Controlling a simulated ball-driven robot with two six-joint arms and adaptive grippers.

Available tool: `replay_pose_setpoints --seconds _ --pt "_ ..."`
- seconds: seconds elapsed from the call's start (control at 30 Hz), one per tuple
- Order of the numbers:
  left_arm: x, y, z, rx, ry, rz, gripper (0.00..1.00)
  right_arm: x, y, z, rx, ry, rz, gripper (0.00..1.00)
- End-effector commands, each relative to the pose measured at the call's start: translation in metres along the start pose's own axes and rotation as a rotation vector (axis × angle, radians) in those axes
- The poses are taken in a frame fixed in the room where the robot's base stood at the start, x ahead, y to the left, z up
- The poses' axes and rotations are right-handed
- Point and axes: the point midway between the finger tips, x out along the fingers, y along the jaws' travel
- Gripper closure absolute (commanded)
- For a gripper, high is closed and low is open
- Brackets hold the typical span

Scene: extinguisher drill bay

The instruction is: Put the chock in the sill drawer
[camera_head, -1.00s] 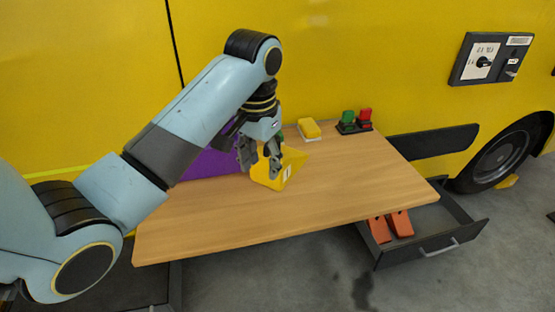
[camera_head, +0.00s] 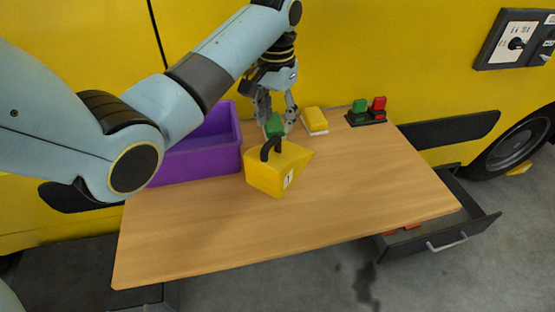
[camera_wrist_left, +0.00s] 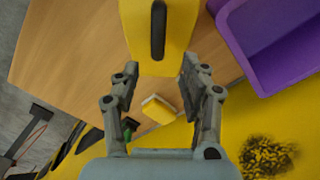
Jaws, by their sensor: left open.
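The chock (camera_head: 265,174) is a yellow wedge with a black handle and a numbered white label. It stands on the wooden table, in front of the purple bin's right end. It also fills the top middle of the left wrist view (camera_wrist_left: 178,38). My left gripper (camera_head: 275,118) is open and empty, just above and behind the chock's handle. In the left wrist view its fingers (camera_wrist_left: 163,75) are spread, apart from the chock. A green patch shows by the fingers; I cannot tell what it belongs to. The sill drawer (camera_head: 478,229) is pulled open at the table's right. My right gripper is out of view.
A purple bin (camera_head: 205,165) stands at the back left of the table (camera_head: 340,200). A yellow sponge-like block on a white base (camera_head: 315,121) and a holder with green and red pieces (camera_head: 368,117) stand at the back. Orange objects (camera_head: 412,226) lie in the drawer. The table's front right is clear.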

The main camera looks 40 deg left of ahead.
Motion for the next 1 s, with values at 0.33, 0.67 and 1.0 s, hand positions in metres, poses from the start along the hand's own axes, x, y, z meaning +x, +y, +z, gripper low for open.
replay_pose_setpoints --seconds 0.33,0.67,1.0 --pt "0.041 0.004 0.004 0.001 -0.004 0.000 0.56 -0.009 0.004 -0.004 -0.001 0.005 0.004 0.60" --pt "0.060 0.004 0.003 0.001 0.000 -0.001 0.56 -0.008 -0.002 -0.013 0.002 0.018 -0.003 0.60" --pt "0.059 0.004 0.003 0.001 0.001 -0.001 0.91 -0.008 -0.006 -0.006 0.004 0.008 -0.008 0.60"
